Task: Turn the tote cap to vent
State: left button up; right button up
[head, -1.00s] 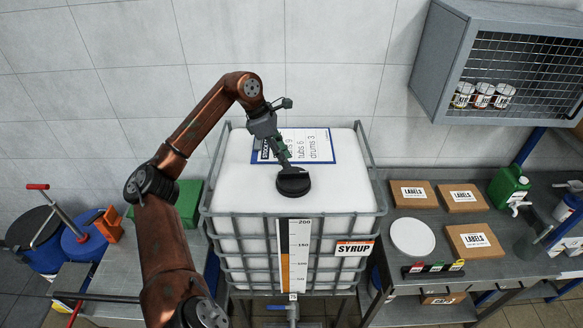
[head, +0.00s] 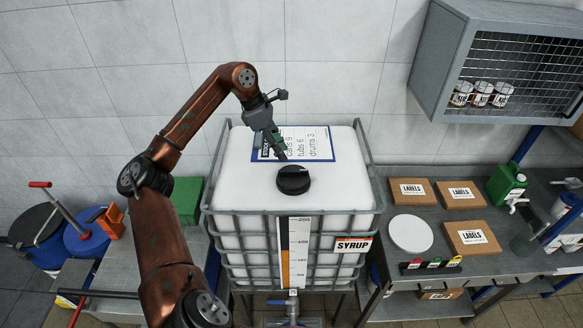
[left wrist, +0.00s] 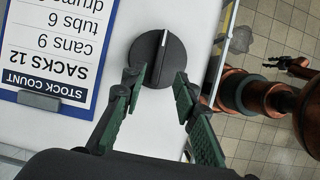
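The black round cap (head: 293,180) sits on top of the white tote (head: 235,185). In the left wrist view the cap (left wrist: 157,58) shows a raised grip bar with a white line, which points toward the top of that picture. My left gripper (head: 280,154) is just behind and above the cap in the head view. In the left wrist view its two green-padded fingers (left wrist: 157,83) are spread wide with nothing between them, the cap lying beyond the tips. My right gripper (left wrist: 289,64) appears small and dark at the right of that view, too small to read.
A stock count board (head: 310,145) lies on the tote behind the cap. A grey cage (head: 365,190) surrounds the tote. A bench (head: 385,270) with boxes and a white disc stands at right, and a wire-front cabinet (head: 500,60) hangs above it.

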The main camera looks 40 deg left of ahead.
pick_arm(q)
jog(key=v, duration=1.2)
jog(key=g+y+p, duration=0.1)
jog(key=g+y, duration=0.2)
send_over(293, 170)
notch_tip(293, 170, down, 11)
jog(key=shift+w+d+f, duration=0.1)
jog(key=shift+d, duration=0.05)
jog(key=shift+f+p, duration=1.15)
jog(key=shift+f, duration=2.85)
jog(key=shift+c, duration=0.6)
grip_shut()
